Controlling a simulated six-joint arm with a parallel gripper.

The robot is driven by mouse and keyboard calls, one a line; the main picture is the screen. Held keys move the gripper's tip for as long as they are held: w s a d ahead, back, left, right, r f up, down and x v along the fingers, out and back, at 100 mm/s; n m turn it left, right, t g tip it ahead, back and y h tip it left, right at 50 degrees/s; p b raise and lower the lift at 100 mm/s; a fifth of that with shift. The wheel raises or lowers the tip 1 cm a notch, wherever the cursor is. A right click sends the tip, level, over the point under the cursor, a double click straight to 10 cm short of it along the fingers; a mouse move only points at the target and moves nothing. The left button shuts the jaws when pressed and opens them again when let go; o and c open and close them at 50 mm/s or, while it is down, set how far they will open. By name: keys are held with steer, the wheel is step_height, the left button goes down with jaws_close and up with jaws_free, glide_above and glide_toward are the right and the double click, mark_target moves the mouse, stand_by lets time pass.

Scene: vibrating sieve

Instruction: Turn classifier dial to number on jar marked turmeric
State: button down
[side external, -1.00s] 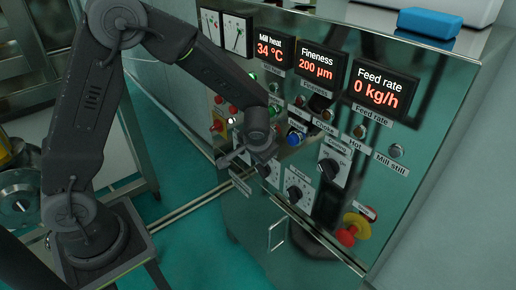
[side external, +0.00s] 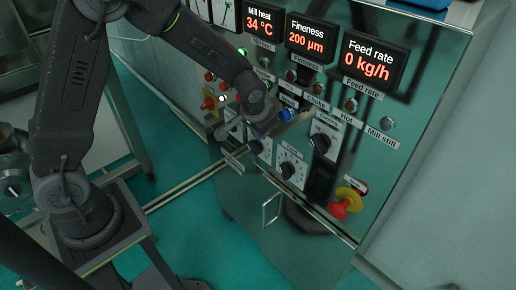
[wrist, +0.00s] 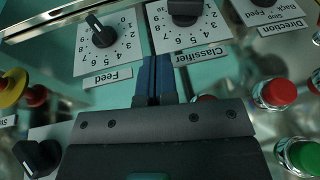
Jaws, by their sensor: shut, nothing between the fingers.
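The classifier dial (wrist: 185,12) is a black knob on a white numbered plate, cut off by the top edge of the wrist view. Its "Classifier" label (wrist: 199,55) lies at the plate's lower edge. In the side view the dial (side external: 256,147) is partly covered by my arm's end. My gripper (wrist: 156,62) is shut and empty. Its fingertips appear at the edge of the classifier plate, beside the knob on the feed dial's side; contact cannot be told. In the side view my gripper (side external: 264,128) is close to the panel. No turmeric jar is visible.
The feed dial (wrist: 103,35) stands beside the classifier dial. Red (wrist: 278,92) and green (wrist: 303,152) buttons lie to the right in the wrist view. A red emergency stop (side external: 341,208) and a door handle (side external: 270,208) stick out of the panel.

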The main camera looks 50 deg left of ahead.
mark_target(258, 152)
steer(key=x, duration=0.6)
steer(key=s+a+x, duration=0.1)
steer(key=x, duration=0.2)
steer(key=shift+f, duration=0.15)
steer(key=shift+w+a+f, duration=0.1)
steer(key=shift+a+f, duration=0.05)
steer(key=shift+f, duration=0.3)
steer(key=shift+f, duration=0.7)
steer(key=shift+r, duration=0.1)
